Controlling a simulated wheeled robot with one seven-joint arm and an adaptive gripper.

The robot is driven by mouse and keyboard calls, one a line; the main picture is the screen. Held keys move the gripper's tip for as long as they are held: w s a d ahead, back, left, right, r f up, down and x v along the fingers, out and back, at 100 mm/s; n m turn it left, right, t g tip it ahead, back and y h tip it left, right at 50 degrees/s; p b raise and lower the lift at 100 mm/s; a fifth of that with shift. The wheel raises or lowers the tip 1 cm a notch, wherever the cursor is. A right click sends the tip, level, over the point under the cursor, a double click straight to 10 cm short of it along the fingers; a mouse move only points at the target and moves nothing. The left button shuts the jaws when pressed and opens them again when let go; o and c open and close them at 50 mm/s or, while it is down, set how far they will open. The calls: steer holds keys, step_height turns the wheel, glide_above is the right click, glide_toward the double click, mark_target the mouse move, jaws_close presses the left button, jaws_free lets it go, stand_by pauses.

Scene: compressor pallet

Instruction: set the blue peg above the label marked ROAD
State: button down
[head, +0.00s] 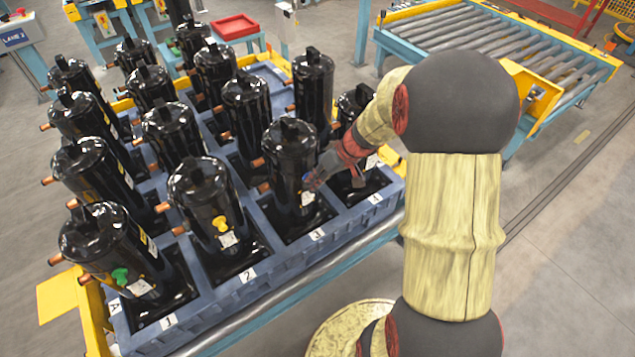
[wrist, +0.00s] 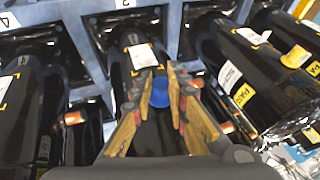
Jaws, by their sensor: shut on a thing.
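My gripper (wrist: 160,76) is shut on the blue peg (wrist: 160,93), which sits between its fingers in the wrist view. Beyond the fingertips is a black compressor with a white label (wrist: 143,56); its print is too small to read. I cannot tell whether the peg touches the compressor. In the head view my gripper (head: 316,180) is at the right side of the front-row compressor (head: 290,160) by the mark 3, close to its white label (head: 307,198). The blue peg is hidden there. I cannot make out the word ROAD on any label.
Several black compressors with copper stubs stand in the blue pallet (head: 258,282). A yellow peg (head: 220,224) and a green peg (head: 121,275) are on front-row compressors. Yellow tags (wrist: 244,95) show at right in the wrist view. A roller conveyor (head: 490,40) stands behind.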

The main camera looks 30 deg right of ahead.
steer(key=shift+w, duration=0.15)
steer(key=c, duration=1.7)
jaws_free()
steer(key=shift+o, duration=0.2)
steer(key=v, duration=1.2)
